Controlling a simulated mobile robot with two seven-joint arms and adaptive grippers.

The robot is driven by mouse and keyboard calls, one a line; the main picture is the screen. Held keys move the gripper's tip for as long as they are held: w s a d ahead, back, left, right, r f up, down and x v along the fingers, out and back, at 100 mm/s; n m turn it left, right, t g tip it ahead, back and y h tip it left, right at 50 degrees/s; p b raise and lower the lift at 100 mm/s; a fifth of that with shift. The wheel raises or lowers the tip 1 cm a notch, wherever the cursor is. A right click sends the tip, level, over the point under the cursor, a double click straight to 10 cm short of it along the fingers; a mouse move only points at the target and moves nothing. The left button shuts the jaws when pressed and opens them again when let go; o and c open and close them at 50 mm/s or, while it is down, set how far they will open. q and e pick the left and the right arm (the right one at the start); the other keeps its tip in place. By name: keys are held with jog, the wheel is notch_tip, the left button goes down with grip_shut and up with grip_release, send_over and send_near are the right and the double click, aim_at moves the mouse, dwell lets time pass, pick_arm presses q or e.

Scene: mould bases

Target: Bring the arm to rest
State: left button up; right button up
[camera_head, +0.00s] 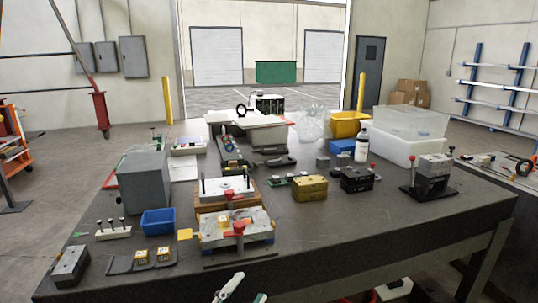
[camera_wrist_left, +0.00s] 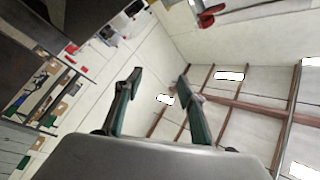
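My left gripper (camera_head: 251,286) shows at the bottom edge of the head view, low in front of the bench's near edge. In the left wrist view my left gripper (camera_wrist_left: 158,82) has its two fingers spread apart with nothing between them. It is clear of the bench and touches nothing that I can see. Most of my left arm is out of the head view. My right gripper is in neither view. A metal mould base (camera_head: 210,232) with a red clamp knob lies near the bench's front edge, and another mould plate (camera_head: 212,190) lies behind it.
The dark workbench (camera_head: 340,235) is crowded. It holds a grey block (camera_head: 143,183), a blue bin (camera_head: 157,222), a yellow-brown block (camera_head: 310,188), a black block (camera_head: 357,180), a white bottle (camera_head: 361,147) and a clear-topped box (camera_head: 411,125). Its front right surface is free.

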pick_arm(q)
jog(key=s+a+f+n+g+y, duration=0.2)
jog(key=s+a+f+n+y, duration=0.1)
jog(key=f, duration=0.7)
jog(key=s+a+f+n+g+y, duration=0.2)
jog(key=s+a+f+n, duration=0.2)
jog(key=s+a+f, duration=0.3)
jog(key=s+a+f+n+g+y, duration=0.2)
jog(key=s+a+f+n+y, duration=0.1)
jog(key=f, duration=1.1)
jog(key=shift+s+a+n+g+y, duration=0.35)
jog(key=shift+s+a+n, duration=0.45)
jog(key=shift+s+a, duration=0.3)
